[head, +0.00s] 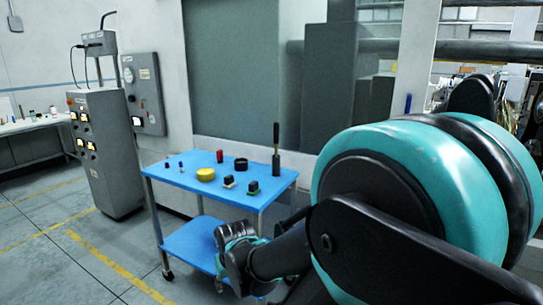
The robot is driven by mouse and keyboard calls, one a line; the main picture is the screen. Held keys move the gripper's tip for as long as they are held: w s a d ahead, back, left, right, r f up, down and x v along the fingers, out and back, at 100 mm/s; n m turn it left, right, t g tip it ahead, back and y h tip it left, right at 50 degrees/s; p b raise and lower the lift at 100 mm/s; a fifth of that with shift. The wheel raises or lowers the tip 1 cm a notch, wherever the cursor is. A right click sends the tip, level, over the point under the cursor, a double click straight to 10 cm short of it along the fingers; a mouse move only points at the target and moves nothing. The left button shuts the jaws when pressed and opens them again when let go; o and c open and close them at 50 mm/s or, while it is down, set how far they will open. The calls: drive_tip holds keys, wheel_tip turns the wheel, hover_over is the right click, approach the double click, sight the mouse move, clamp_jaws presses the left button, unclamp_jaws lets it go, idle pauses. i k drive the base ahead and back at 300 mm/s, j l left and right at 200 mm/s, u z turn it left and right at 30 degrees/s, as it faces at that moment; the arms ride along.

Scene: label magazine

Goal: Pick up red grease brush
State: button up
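A small red item (220,156) stands upright on the blue top of a cart (165,174), toward its back edge. It is the only clearly red thing on the cart, but it is too small to tell whether it is a grease brush. My gripper (236,258) is at the end of my black and teal arm, in front of the cart and lower than its top. It is apart from the red item. Its fingers are not clear enough to show whether they are open or shut.
The cart top also holds a yellow round item (206,174), a dark round item (241,164), small dark blocks (253,188) and a tall dark tool (276,158). A grey control cabinet (108,150) stands left. Floor left of the cart is clear.

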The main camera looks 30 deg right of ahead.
sight(219, 153)
drive_tip(key=z, duration=2)
drive_tip(key=i+j+u, duration=0.1)
drive_tip(key=u, duration=1.5)
drive_tip(key=i+j+z, duration=0.25)
drive_tip(key=i+j, duration=0.15)
drive_tip(key=j, duration=0.25)
drive_tip(key=i+j+z, duration=0.15)
drive_tip(key=j, duration=0.25)
drive_tip(key=i+j+z, duration=0.1)
drive_tip(key=j, duration=0.25)
drive_tip(key=i, duration=0.05)
